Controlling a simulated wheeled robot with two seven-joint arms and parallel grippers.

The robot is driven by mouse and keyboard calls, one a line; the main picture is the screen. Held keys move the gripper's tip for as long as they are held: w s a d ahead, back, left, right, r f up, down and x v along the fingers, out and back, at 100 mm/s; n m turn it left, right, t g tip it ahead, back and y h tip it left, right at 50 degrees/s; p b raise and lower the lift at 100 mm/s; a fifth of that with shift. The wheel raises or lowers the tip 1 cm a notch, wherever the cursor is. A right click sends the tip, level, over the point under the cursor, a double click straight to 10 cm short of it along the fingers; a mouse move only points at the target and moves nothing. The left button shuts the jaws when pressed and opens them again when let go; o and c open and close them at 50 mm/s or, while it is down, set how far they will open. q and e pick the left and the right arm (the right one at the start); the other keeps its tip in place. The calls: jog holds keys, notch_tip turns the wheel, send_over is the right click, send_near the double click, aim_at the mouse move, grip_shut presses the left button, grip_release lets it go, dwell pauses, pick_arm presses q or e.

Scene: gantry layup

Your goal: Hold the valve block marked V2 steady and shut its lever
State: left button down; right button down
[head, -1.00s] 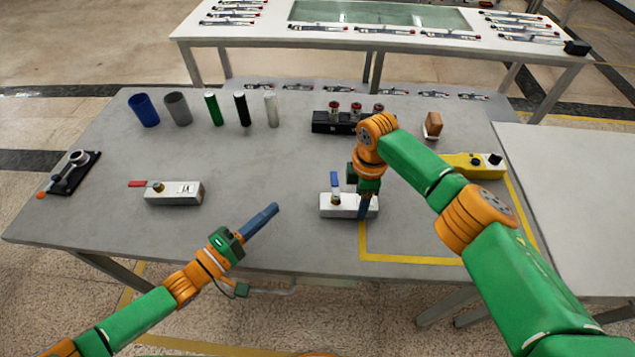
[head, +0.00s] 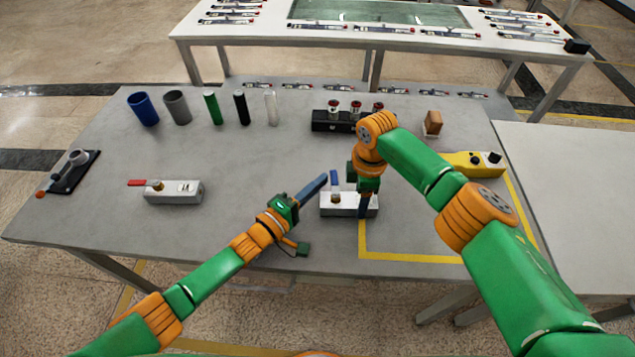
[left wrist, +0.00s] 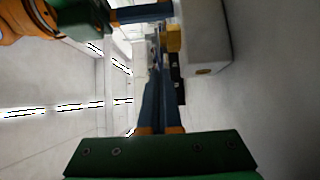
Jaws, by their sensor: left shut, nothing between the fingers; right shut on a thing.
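A pale valve block (head: 338,207) with a brass stem and a blue lever (head: 335,180) sits on the grey table. The lever points toward the back, across the block's length. No V2 mark is readable on it. My right gripper (head: 364,212) is shut on this block at its right part and hides some of it. My left gripper (head: 322,180) is shut and empty, its tips just left of the blue lever, seemingly apart from it. In the left wrist view the block (left wrist: 207,40) shows beside the shut left fingers (left wrist: 158,75).
Another valve block (head: 178,196) with a red lever lies at the left. Cups and cylinders (head: 178,108) stand behind. A black block with red knobs (head: 330,122) and a yellow box (head: 470,166) are farther back.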

pick_arm(q)
jog(key=shift+w+d, duration=0.15)
jog(key=shift+d, duration=0.4)
pick_arm(e)
jog(key=shift+a, duration=0.1)
pick_arm(q)
jog(key=a, duration=0.5)
jog(key=shift+f, duration=0.1)
jog(key=v, duration=0.9)
jog(key=shift+a, duration=0.25)
pick_arm(e)
jog(key=shift+c, duration=0.6)
grip_release()
